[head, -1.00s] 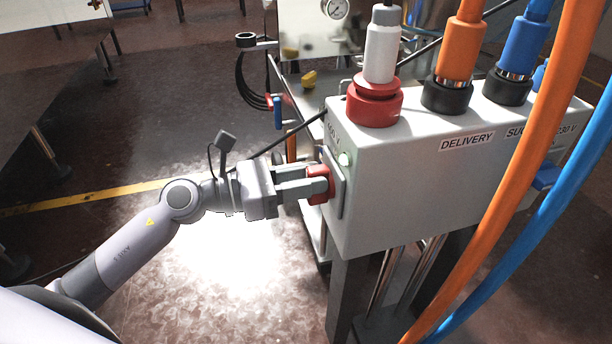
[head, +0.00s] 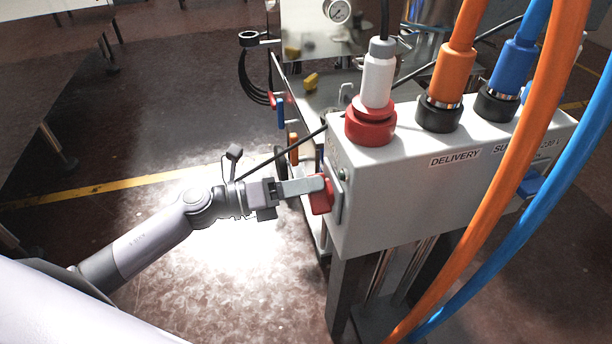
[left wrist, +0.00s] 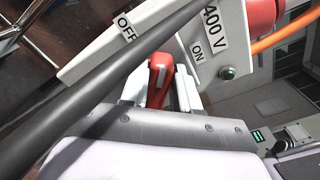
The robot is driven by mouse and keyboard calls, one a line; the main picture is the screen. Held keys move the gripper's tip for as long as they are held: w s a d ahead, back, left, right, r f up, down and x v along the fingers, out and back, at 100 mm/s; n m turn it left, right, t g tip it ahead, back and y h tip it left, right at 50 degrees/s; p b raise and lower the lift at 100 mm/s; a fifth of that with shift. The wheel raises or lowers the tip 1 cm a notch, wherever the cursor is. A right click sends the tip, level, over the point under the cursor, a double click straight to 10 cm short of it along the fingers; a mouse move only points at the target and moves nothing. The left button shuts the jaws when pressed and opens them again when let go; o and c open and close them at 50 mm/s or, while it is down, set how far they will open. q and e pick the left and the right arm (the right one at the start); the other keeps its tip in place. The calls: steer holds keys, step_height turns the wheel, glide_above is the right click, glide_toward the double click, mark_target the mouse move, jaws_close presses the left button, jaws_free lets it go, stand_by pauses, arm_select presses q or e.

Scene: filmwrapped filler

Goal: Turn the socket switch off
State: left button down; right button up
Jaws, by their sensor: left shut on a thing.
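The red socket switch (head: 322,198) sits on the left side face of the grey socket box (head: 390,205). My left gripper (head: 315,187) is shut on this red handle, which also shows between the two fingers in the left wrist view (left wrist: 159,80). In the left wrist view an OFF label (left wrist: 126,27) is left of the handle and an ON label (left wrist: 197,52) is right of it. The round green lamp (left wrist: 228,73) beside ON looks dark. The fingers partly hide the switch, so its exact angle is hard to tell. My right gripper is not in view.
A white plug with a red collar (head: 370,122) stands on the box. Orange (head: 500,190) and blue (head: 535,215) hoses hang in front of it. A dark cable (left wrist: 110,90) crosses close to the left wrist camera. The floor left of the box is open.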

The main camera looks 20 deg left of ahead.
arm_select(q)
steer(key=n+p, duration=0.2)
steer(key=n, duration=0.1)
steer(key=f+n+p, duration=0.1)
steer(key=n+p, duration=0.1)
steer(key=n, duration=0.2)
steer(key=shift+w+a+n, duration=0.1)
steer(key=shift+w+n, duration=0.1)
steer(key=shift+n, duration=0.1)
steer(key=shift+f, duration=0.1)
stand_by(0.4)
steer(key=c, duration=0.9)
jaws_free()
steer(key=shift+s+a, duration=0.1)
